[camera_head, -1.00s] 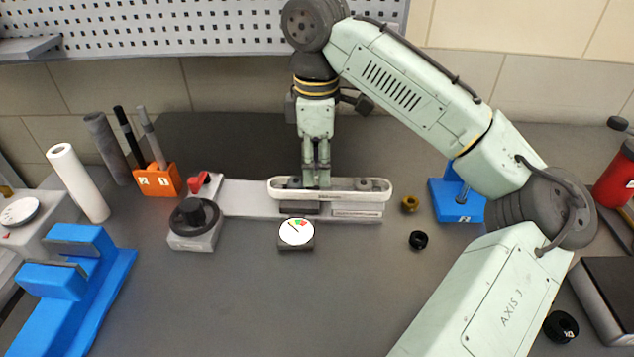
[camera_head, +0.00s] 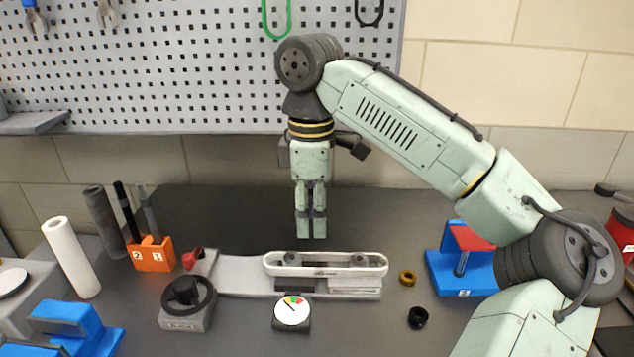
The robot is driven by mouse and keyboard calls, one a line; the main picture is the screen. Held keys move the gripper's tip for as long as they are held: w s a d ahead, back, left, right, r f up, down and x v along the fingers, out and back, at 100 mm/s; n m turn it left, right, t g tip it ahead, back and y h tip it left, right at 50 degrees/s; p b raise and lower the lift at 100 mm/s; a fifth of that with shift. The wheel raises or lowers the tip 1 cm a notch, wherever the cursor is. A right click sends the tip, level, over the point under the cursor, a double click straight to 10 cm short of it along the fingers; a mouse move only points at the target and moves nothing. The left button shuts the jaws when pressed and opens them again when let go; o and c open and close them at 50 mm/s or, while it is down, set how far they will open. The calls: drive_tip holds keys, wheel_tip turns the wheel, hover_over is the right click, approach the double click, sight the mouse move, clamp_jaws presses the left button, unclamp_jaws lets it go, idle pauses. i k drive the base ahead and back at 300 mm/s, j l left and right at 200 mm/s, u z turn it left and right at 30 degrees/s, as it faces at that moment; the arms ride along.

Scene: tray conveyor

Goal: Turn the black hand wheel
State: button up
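The black hand wheel (camera_head: 188,295) sits on a grey block at the left end of the pale conveyor unit, with a knob on it and a red lever (camera_head: 193,259) just behind. The white-rimmed tray (camera_head: 326,265) rests at the right part of the conveyor. My gripper (camera_head: 311,236) points down, above and behind the tray, right of the wheel and apart from both. Its fingers look close together with nothing visible between them; whether they are fully shut is unclear.
A dial gauge (camera_head: 291,312) stands in front of the conveyor. A brass ring (camera_head: 407,277) and a black ring (camera_head: 418,317) lie to the right. An orange holder (camera_head: 153,254) with rods stands behind the wheel. A blue fixture (camera_head: 66,325) is at front left, a white roll (camera_head: 71,257) behind it.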

sight(184, 287)
drive_tip(key=k, duration=1.5)
